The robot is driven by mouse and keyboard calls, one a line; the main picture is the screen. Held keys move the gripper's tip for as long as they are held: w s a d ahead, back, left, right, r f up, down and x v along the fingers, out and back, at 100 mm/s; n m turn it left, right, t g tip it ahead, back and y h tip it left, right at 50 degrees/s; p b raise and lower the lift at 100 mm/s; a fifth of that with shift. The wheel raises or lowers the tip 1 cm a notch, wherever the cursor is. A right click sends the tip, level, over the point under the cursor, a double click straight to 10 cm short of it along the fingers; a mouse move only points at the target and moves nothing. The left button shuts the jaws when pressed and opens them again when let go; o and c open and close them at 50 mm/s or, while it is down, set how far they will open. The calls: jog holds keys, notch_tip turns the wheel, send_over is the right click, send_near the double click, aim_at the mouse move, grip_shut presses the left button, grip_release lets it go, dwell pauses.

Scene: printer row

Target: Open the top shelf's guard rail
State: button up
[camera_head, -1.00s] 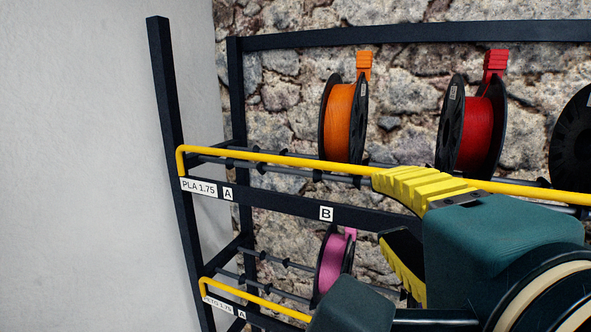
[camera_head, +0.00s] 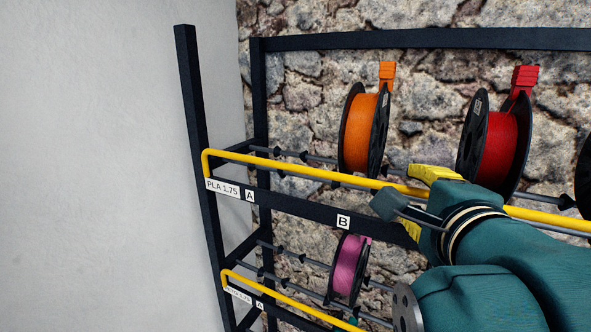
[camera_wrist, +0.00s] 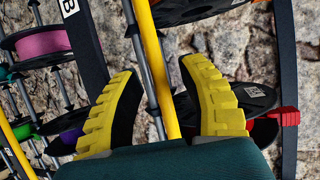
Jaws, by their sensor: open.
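The top shelf's yellow guard rail (camera_head: 300,167) runs along the front of the top shelf, level with the lower part of the spools. My gripper (camera_head: 424,202) is at the rail, right of label B, with its yellow fingers partly hidden by my wrist. In the wrist view the rail (camera_wrist: 155,70) passes between the two open yellow fingers (camera_wrist: 165,105), with a gap on each side. An orange spool (camera_head: 360,133) and a red spool (camera_head: 497,143) stand behind the rail on the top shelf.
A lower shelf has its own yellow rail (camera_head: 275,298) and a pink spool (camera_head: 347,268). The dark rack post (camera_head: 196,130) stands at the left, beside a bare white wall (camera_head: 90,170). A stone wall (camera_head: 430,105) is behind the rack.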

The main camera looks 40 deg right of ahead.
jog(key=shift+w+d+f, duration=0.1)
jog(key=shift+w+d, duration=0.15)
jog(key=shift+d, duration=0.1)
grip_shut()
